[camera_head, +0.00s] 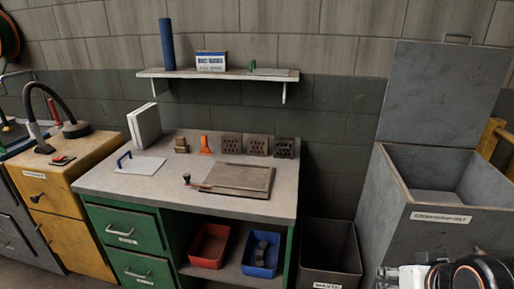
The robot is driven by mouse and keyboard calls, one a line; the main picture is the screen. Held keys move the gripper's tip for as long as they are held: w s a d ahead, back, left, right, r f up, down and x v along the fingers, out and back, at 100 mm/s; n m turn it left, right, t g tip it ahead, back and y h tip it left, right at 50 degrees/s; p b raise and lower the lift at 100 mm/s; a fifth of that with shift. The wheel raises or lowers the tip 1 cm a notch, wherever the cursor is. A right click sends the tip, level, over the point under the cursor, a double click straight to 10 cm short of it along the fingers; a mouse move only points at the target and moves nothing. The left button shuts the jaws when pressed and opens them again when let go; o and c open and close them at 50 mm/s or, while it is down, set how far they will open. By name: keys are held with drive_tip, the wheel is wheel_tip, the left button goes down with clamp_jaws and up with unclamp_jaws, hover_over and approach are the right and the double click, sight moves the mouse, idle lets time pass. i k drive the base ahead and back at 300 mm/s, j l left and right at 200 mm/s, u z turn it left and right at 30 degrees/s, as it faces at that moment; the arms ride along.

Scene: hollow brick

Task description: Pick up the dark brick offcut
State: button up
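Three small perforated brick pieces stand in a row at the back of the workbench top. The right one (284,148) is the darkest, a grey-black block with holes. The middle one (258,146) and the left one (231,146) are browner. A dark curved piece (262,250) also lies in a blue bin under the bench; I cannot tell what it is. My gripper (388,273) seems to show at the bottom right edge with part of my arm, far from the bricks. Its fingers are too small and cut off to tell open from shut.
The bench top (240,208) holds a flat board with a handle (238,180), an orange item (205,145) and a white sheet (140,165). A shelf (215,74) hangs above. A dark bin (330,250) and a large open grey box (430,215) stand right.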

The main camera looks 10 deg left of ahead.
sight(258, 146)
drive_tip(key=i+j+z, duration=0.4)
drive_tip(key=j, duration=0.85)
drive_tip(key=i+j+z, duration=0.1)
drive_tip(key=j+z, duration=0.25)
drive_tip(key=j, duration=0.95)
drive_tip(key=j+z, duration=0.4)
drive_tip(key=j, duration=0.95)
